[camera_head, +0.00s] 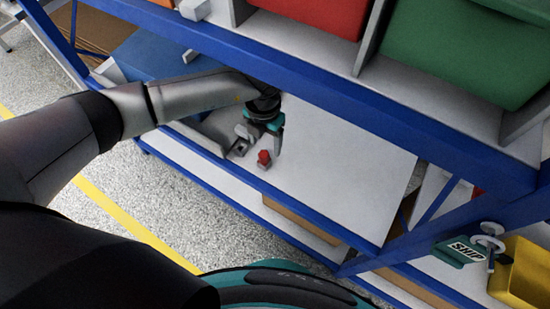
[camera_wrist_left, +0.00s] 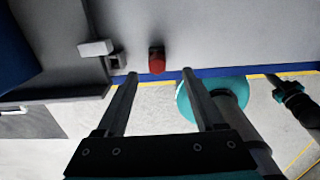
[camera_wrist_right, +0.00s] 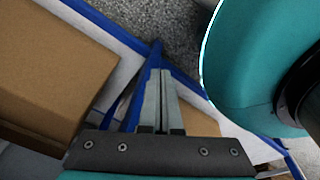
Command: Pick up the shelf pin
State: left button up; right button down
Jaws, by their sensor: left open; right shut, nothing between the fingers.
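A small red piece (camera_head: 264,158) stands on the white shelf board (camera_head: 340,165). It also shows in the left wrist view (camera_wrist_left: 156,60). I cannot tell for sure whether it is the shelf pin; no other thing is clearly a pin. My left gripper (camera_head: 277,152) is open and points down beside the red piece. In the left wrist view the gap between its fingertips (camera_wrist_left: 160,74) lies just short of the red piece, with nothing held. My right gripper (camera_wrist_right: 158,72) is shut and empty in the right wrist view, away from the red piece.
A pale block (camera_wrist_left: 96,47) and a dark socket-like piece (camera_wrist_left: 116,62) are left of the red piece. The board to its right is clear. A blue beam (camera_head: 310,90) and red and green bins (camera_head: 470,50) stand above. A cardboard box (camera_wrist_right: 50,60) is near my right gripper.

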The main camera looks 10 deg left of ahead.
aim_at(264, 154)
pick_arm(q)
jog(key=f, duration=0.1)
jog(key=f+b, duration=0.1)
jog(key=f, duration=0.2)
jog(key=shift+s+a, duration=0.1)
jog(key=shift+a, duration=0.25)
jog(key=shift+f+b, duration=0.5)
jog(key=shift+f, duration=0.65)
pick_arm(e)
jog(key=w, duration=0.1)
jog(key=w+f, duration=0.1)
jog(key=w, duration=0.1)
jog(key=shift+w+f, duration=0.2)
pick_arm(q)
grip_shut()
pick_arm(e)
jog(key=shift+s, duration=0.1)
